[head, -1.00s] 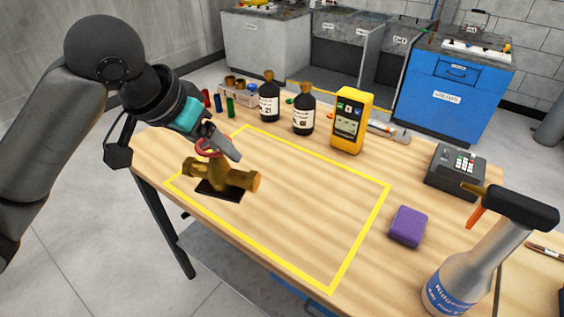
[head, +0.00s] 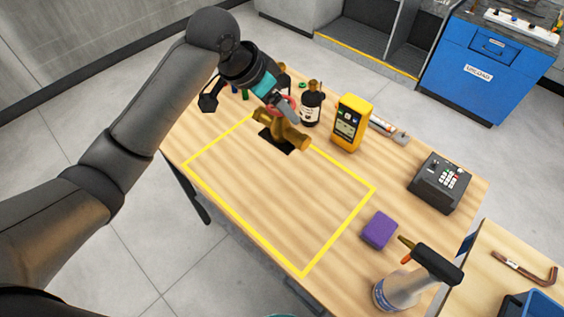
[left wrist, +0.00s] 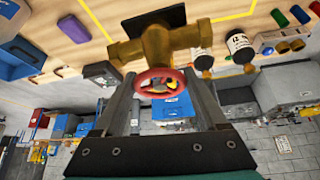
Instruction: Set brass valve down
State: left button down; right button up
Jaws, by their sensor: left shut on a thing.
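The brass valve (head: 292,135) has a red handwheel and a flat black plate (head: 275,141) on its underside. My left gripper (head: 286,112) is shut on the valve at its red handwheel, coming from above. The valve is over the table (head: 240,200), by the top corner of the yellow outline (head: 338,165). I cannot tell whether the plate touches the tabletop. In the left wrist view, the red handwheel (left wrist: 160,82) sits between the two fingers, with the brass body (left wrist: 155,45) and black plate beyond it. My right gripper is not in view.
Beyond the valve stand a dark bottle (head: 311,106) and a yellow meter (head: 350,122). The outlined area's middle is clear.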

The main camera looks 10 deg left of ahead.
pick_arm(q)
jog(key=shift+w+d+r+p, duration=0.25)
jog(key=shift+d+r+p, duration=0.05)
jog(key=shift+p, duration=0.05)
jog(key=shift+f, duration=0.3)
notch_tip(320, 180, down, 20)
jog(key=b, duration=0.2)
jog(key=shift+r, duration=0.25)
jog(key=shift+f, duration=0.2)
grip_release()
